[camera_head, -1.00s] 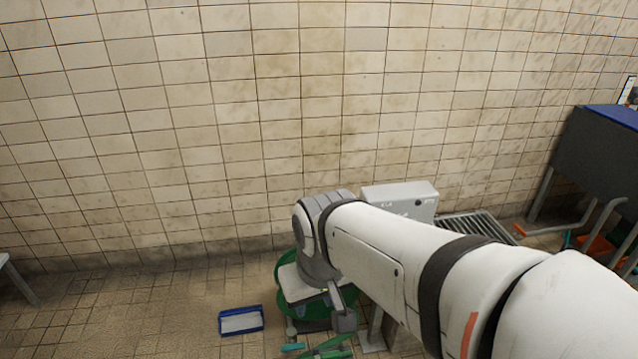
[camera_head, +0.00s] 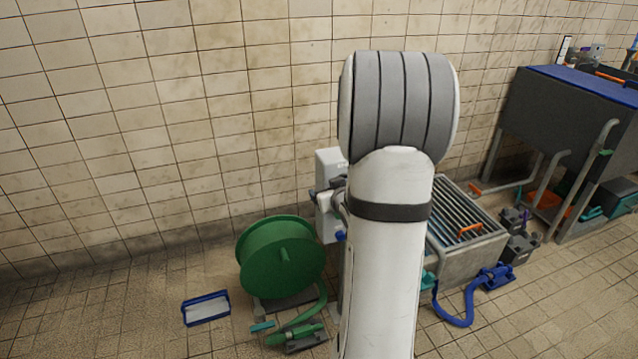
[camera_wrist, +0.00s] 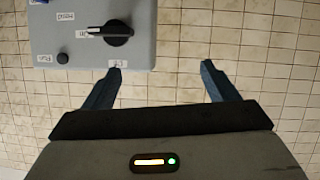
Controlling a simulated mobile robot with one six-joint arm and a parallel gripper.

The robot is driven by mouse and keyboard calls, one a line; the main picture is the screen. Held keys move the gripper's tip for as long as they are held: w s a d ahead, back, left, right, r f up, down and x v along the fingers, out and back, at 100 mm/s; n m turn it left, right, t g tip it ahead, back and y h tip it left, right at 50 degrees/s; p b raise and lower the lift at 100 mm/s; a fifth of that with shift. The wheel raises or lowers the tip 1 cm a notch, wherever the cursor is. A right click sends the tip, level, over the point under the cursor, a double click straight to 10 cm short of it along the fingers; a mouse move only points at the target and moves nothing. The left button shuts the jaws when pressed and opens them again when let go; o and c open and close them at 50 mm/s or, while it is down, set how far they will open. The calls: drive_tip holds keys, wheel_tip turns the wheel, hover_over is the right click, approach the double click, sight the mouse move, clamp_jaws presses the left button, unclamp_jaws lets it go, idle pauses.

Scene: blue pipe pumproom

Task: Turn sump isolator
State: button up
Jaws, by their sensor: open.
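A grey control box (camera_wrist: 90,55) fills the upper left of the wrist view. It carries a black rotary switch knob (camera_wrist: 118,32), a small round black button (camera_wrist: 63,58) and several small labels I cannot read. I cannot confirm which control is the sump isolator. My gripper (camera_wrist: 162,66) is open and empty, its two blue fingers apart. The left fingertip is by the box's edge near a label; the right one is over the wall tiles. The knob lies beyond the fingertips, untouched. In the head view the box (camera_head: 329,160) is partly hidden behind my arm.
A green hose reel (camera_head: 280,257) stands left of the box, with a blue tray (camera_head: 206,309) on the floor. A grated sump (camera_head: 465,232), a blue hose (camera_head: 456,318) and a dark sink unit (camera_head: 570,110) are to the right.

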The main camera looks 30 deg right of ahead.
drive_tip(key=s+d+f+t+b, duration=0.2)
drive_tip(key=d+f+t, duration=0.35)
drive_tip(key=d, duration=0.25)
drive_tip(key=x, duration=0.7)
drive_tip(key=shift+f+m+g, duration=0.2)
drive_tip(key=shift+m+g, duration=0.1)
drive_tip(key=shift+g, duration=0.05)
drive_tip(key=shift+w+a, duration=0.1)
drive_tip(key=shift+c, duration=0.4)
